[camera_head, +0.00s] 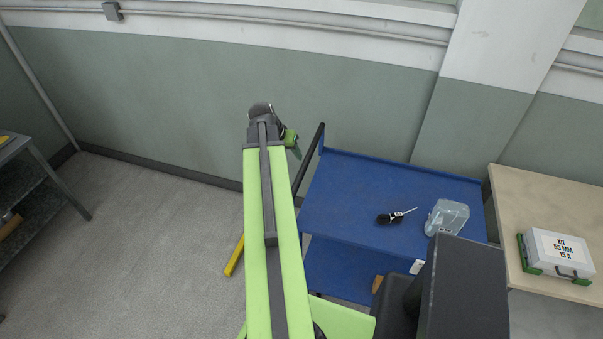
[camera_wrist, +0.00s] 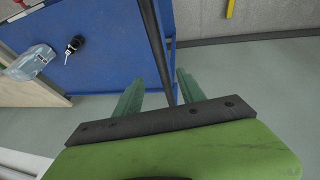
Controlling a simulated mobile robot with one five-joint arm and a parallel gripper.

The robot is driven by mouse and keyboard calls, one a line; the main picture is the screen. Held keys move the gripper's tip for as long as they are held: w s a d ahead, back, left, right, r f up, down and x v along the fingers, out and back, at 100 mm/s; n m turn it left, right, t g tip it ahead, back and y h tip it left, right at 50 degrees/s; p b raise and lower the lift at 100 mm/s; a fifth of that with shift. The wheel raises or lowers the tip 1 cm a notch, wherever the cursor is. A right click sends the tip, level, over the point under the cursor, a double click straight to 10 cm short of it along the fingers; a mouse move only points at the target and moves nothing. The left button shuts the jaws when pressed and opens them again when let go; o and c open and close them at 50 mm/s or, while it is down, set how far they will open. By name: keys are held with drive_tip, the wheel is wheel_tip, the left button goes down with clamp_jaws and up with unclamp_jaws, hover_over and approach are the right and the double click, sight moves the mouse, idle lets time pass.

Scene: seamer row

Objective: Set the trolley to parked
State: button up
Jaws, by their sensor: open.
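The blue trolley (camera_head: 350,190) stands against the green-grey wall, right of my arm in the head view. Its deck also shows in the wrist view (camera_wrist: 105,55). Its dark push handle (camera_head: 309,160) slants along its left end. My gripper (camera_head: 293,148) is beside the handle's upper part, mostly hidden by my arm. In the wrist view, my gripper (camera_wrist: 158,92) is open, with green fingers on either side of the handle bar (camera_wrist: 158,50). The bar passes between them in the picture; I cannot tell whether either finger touches it.
On the trolley lie a black key-like item (camera_head: 390,217) and a clear plastic box (camera_head: 447,216). A wooden table (camera_head: 530,200) with a labelled kit case (camera_head: 557,254) adjoins at right. A yellow bar (camera_head: 235,256) lies on the floor. A metal shelf (camera_head: 40,165) stands far left; floor between is clear.

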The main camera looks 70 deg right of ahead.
sight(301, 171)
drive_tip(key=b+x, duration=0.9)
drive_tip(key=x, duration=0.3)
drive_tip(key=shift+f+b, duration=0.3)
drive_tip(key=shift+b, duration=0.1)
drive_tip(key=shift+s+d+f+b, duration=0.1)
drive_tip(key=shift+d+f+b, duration=0.15)
drive_tip(key=shift+f+b, duration=0.1)
drive_tip(key=shift+r, duration=0.1)
clamp_jaws()
drive_tip(key=shift+a, duration=0.1)
